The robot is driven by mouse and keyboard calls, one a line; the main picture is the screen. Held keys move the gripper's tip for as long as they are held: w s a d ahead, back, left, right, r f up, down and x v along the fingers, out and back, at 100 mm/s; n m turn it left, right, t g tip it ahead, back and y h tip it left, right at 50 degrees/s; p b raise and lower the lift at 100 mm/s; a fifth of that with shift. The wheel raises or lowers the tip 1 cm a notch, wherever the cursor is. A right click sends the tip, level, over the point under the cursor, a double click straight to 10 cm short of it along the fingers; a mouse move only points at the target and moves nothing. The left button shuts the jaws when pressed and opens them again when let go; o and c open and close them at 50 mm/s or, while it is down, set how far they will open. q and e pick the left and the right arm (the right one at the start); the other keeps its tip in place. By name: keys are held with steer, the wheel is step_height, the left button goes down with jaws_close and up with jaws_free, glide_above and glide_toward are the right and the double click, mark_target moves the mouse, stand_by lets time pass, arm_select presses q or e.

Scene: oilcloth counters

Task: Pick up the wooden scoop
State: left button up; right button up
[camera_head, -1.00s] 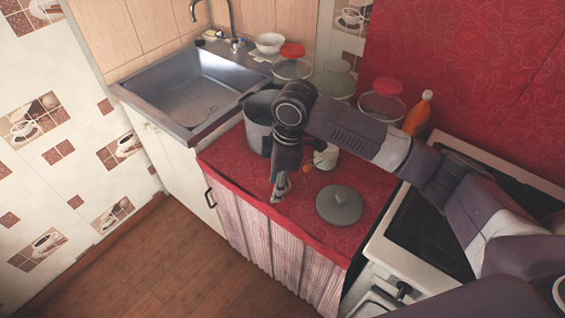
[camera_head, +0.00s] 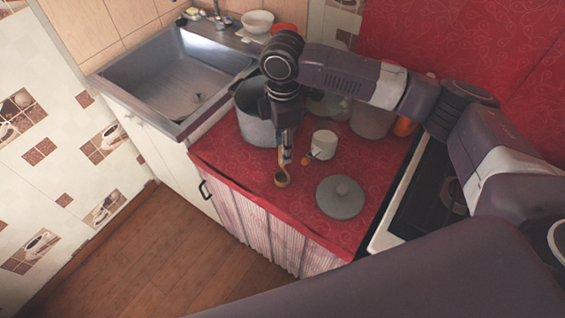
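The wooden scoop (camera_head: 282,179) is at the front of the red counter in the head view, its round bowl low and its handle rising to my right gripper (camera_head: 286,157). My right gripper points down and is shut on the handle, with the scoop hanging nearly upright. I cannot tell clearly how far the bowl is above the counter. My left gripper is not in view.
A grey pot (camera_head: 255,128) stands just behind my gripper, and a white mug (camera_head: 324,145) is close to its right. A round grey lid (camera_head: 340,197) lies to the right. The sink (camera_head: 170,85) is left; the stove (camera_head: 425,205) is right.

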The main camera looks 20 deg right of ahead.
steer(key=f, duration=0.3)
steer(key=shift+w+p, duration=0.2)
steer(key=shift+p, duration=0.1)
steer(key=shift+f, duration=0.45)
steer(key=shift+c, duration=1.2)
steer(key=c, duration=0.5)
jaws_close()
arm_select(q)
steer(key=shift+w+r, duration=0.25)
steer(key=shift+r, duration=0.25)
